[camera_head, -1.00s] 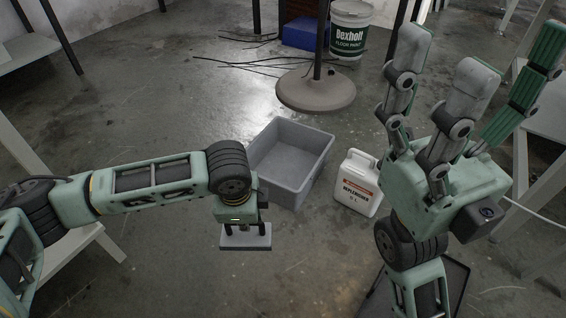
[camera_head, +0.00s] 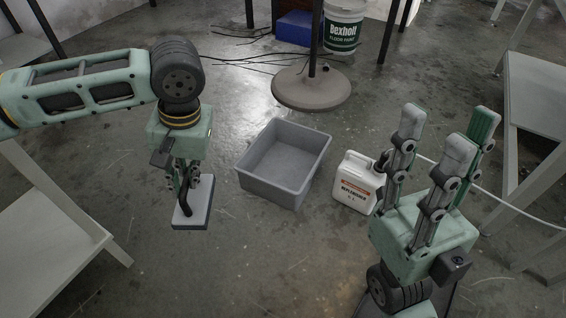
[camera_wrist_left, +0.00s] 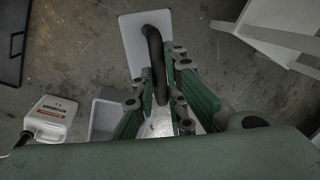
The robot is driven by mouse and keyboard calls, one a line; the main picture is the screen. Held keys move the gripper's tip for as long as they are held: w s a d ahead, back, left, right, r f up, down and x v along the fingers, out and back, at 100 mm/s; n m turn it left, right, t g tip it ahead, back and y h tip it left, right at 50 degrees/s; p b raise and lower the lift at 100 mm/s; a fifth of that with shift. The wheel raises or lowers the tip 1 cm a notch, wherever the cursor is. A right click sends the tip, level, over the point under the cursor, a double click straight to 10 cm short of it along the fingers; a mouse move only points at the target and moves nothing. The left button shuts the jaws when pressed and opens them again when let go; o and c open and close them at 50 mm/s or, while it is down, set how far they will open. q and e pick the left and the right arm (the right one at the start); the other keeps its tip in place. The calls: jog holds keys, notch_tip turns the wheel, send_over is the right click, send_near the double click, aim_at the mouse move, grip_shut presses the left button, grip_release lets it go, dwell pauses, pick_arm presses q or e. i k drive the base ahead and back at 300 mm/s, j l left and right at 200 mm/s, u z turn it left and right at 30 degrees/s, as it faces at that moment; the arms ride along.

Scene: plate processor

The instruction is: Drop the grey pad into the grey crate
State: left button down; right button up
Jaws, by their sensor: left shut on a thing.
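The grey pad (camera_head: 193,204) is a flat light-grey block with a dark curved handle. My left gripper (camera_head: 187,180) points down and is shut on its handle, holding the pad in the air to the left of the crate. In the left wrist view the pad (camera_wrist_left: 133,42) and its handle show between my left gripper's fingers (camera_wrist_left: 163,75). The grey crate (camera_head: 262,188) stands open and empty on the floor. Its rim also shows in the left wrist view (camera_wrist_left: 97,122), partly hidden by my gripper. My right gripper (camera_head: 448,145) has its fingers up and spread, empty.
A white jug (camera_head: 355,185) stands just right of the crate. Behind are a round pole base (camera_head: 311,90), a paint bucket (camera_head: 343,28), a blue box (camera_head: 297,30) and loose cables. White tables stand at the left (camera_head: 60,205) and right (camera_head: 540,95).

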aim_at(279, 172)
jog(key=i+j+z, duration=0.55)
jog(key=i+j, duration=0.25)
jog(key=i+j+z, duration=0.25)
jog(key=j, duration=0.3)
jog(key=i+j+z, duration=0.2)
jog(key=i, duration=0.2)
